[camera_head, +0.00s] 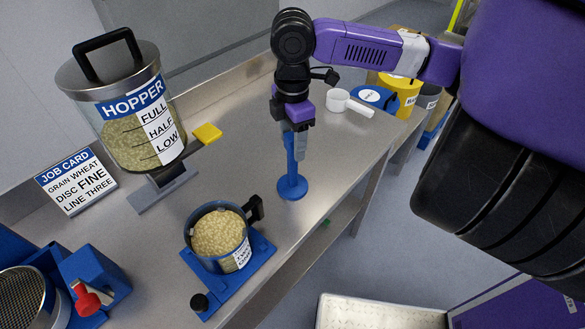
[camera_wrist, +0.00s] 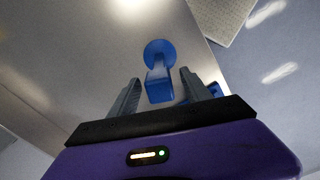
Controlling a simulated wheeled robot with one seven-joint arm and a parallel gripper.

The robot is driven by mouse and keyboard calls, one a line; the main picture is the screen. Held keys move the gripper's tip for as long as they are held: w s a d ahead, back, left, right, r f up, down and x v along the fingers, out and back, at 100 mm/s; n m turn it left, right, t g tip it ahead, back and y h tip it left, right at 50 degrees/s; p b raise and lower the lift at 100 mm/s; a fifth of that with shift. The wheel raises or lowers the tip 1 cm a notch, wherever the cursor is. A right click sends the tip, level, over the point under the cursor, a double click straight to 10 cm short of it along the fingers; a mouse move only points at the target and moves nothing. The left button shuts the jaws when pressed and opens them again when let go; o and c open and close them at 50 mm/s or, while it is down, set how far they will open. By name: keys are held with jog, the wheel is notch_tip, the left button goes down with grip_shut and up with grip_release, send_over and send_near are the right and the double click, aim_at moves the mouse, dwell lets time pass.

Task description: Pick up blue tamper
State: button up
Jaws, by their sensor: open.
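The blue tamper (camera_head: 291,183) stands upright on the metal bench in the head view, with a round flat base and a thin upright handle. My gripper (camera_head: 296,150) is directly above it, pointing down, with its fingers around the top of the handle. In the wrist view, the tamper (camera_wrist: 160,82) shows between the two grey fingers of my gripper (camera_wrist: 156,90). There is a gap between the handle and each finger, so the gripper is open. The very top of the handle is partly hidden by the fingers in the head view.
A pot of grain (camera_head: 218,233) on a blue stand is in front left of the tamper. A hopper (camera_head: 130,110), job card (camera_head: 75,182) and yellow block (camera_head: 207,133) stand further left. A white scoop (camera_head: 345,102) lies behind right. The bench's right edge is close to the tamper.

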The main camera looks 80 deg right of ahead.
jog(key=shift+c, duration=0.5)
grip_shut()
dwell(0.8)
